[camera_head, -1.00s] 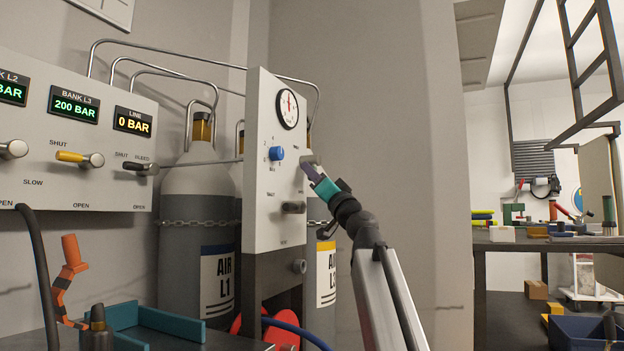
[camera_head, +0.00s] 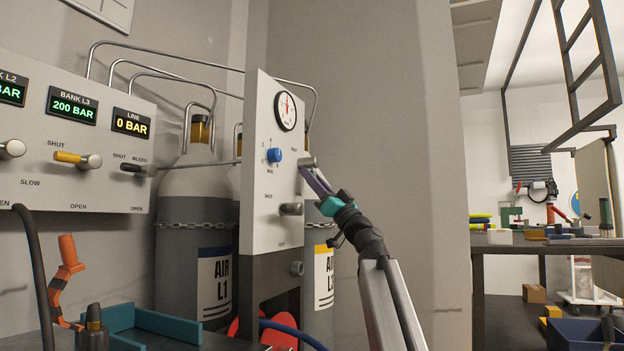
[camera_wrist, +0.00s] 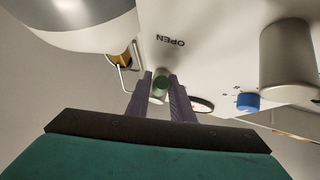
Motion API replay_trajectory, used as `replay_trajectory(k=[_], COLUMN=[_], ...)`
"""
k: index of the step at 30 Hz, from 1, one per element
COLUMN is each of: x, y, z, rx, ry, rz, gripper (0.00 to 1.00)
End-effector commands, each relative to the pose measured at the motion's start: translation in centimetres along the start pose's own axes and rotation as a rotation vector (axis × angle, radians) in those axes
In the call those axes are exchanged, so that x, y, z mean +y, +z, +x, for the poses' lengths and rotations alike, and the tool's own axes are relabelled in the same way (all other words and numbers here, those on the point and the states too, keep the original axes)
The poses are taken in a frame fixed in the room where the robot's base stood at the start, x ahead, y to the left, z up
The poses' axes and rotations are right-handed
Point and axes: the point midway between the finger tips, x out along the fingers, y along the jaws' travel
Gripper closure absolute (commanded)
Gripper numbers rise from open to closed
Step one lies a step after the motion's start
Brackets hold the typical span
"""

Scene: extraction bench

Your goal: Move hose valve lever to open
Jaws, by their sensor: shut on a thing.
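My gripper (camera_head: 316,181) is at the right edge of the upright grey panel (camera_head: 268,225), just below the upper valve hub (camera_head: 307,162). In the wrist view its two purple fingers (camera_wrist: 161,98) are closed around a green-ended lever (camera_wrist: 161,83), which appears to be the hose valve lever. An upside-down OPEN label is on the panel close to the lever in that view. In the head view the fingers hide the lever. A second valve hub (camera_head: 291,208) sits lower on the panel.
A blue knob (camera_head: 274,155) and a round gauge (camera_head: 286,110) are on the same panel. Gas cylinders (camera_head: 196,230) stand behind it. A bank panel (camera_head: 75,150) with levers is at left.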

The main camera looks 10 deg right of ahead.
Motion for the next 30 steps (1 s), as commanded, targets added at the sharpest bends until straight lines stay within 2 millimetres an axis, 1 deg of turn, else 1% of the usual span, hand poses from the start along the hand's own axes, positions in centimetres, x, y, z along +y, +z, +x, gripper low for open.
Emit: replay_trajectory(k=[1,4,12,25,26,28,29,30], x=[0.65,0.78,0.83,0.71,0.70,0.67,0.65,0.63], y=[-0.28,-0.24,-0.23,-0.24,-0.24,-0.24,-0.23,-0.20], z=[0.35,0.37,0.41,0.41,0.41,0.41,0.40,0.37], rx=[0.007,0.013,0.023,0.024,0.024,0.024,0.024,0.024], ry=[0.000,-0.023,-0.062,-0.068,-0.068,-0.069,-0.069,-0.070], rz=[-0.011,-0.034,-0.069,-0.072,-0.072,-0.072,-0.072,-0.072], gripper=[1.00,1.00,1.00,1.00,0.76,0.64,0.61,0.61])
